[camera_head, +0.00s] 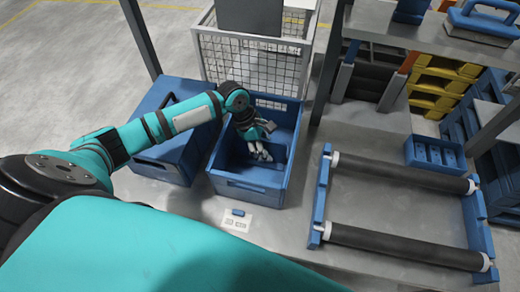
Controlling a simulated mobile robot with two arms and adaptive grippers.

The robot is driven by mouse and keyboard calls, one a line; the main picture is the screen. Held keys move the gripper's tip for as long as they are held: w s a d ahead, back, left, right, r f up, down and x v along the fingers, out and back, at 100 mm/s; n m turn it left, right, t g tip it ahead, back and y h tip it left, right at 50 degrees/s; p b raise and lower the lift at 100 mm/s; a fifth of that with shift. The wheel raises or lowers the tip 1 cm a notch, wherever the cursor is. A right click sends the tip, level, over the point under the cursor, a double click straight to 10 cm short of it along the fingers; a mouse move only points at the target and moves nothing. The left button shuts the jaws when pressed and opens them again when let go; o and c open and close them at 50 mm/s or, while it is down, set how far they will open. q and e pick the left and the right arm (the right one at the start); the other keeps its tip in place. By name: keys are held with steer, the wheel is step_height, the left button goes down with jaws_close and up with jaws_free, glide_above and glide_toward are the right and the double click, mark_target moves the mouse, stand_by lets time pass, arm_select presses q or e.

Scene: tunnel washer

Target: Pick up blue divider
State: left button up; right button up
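A blue crate (246,187) stands open on the grey table, left of the middle. A flat blue panel (279,150) stands in it; this looks like the blue divider, but my gripper partly covers it. My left arm reaches in from the left, and my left gripper (260,153) is down inside the crate, its light fingertips right beside the panel. I cannot tell whether the fingers touch it or how far apart they are. My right gripper is out of view.
A closed blue box (160,163) stands left of the crate, and a wire basket (250,62) behind it. Two black rollers (400,173) in a blue frame lie to the right. A small blue tray (435,154) is behind them. A printed card (236,221) lies in front.

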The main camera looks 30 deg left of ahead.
arm_select(q)
steer(key=shift+f, duration=0.1)
stand_by(0.4)
jaws_close()
